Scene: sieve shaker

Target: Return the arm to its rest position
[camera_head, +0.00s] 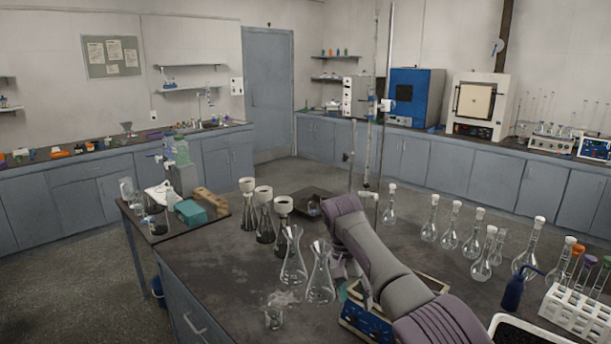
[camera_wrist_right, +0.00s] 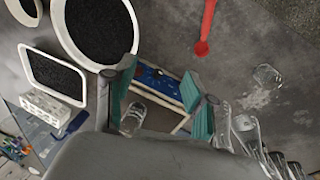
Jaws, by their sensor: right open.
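My right arm reaches in from the bottom right of the head view, over the dark bench. My right gripper (camera_head: 342,272) hangs down at its end, partly hidden by the arm. In the right wrist view my right gripper (camera_wrist_right: 162,92) shows two green finger pads spread apart with nothing held. A blue device with a pale-edged frame (camera_wrist_right: 158,80) lies beyond and between the fingers. The blue device (camera_head: 368,322) is partly covered by the arm in the head view. My left gripper is not in view.
Two conical flasks (camera_head: 319,275) stand just left of the gripper. Several volumetric flasks (camera_head: 449,228) stand to the right, with a blue wash bottle (camera_head: 514,290) and white tube rack (camera_head: 576,315). The wrist view shows a bowl of black grains (camera_wrist_right: 136,40) and a red spoon (camera_wrist_right: 204,40).

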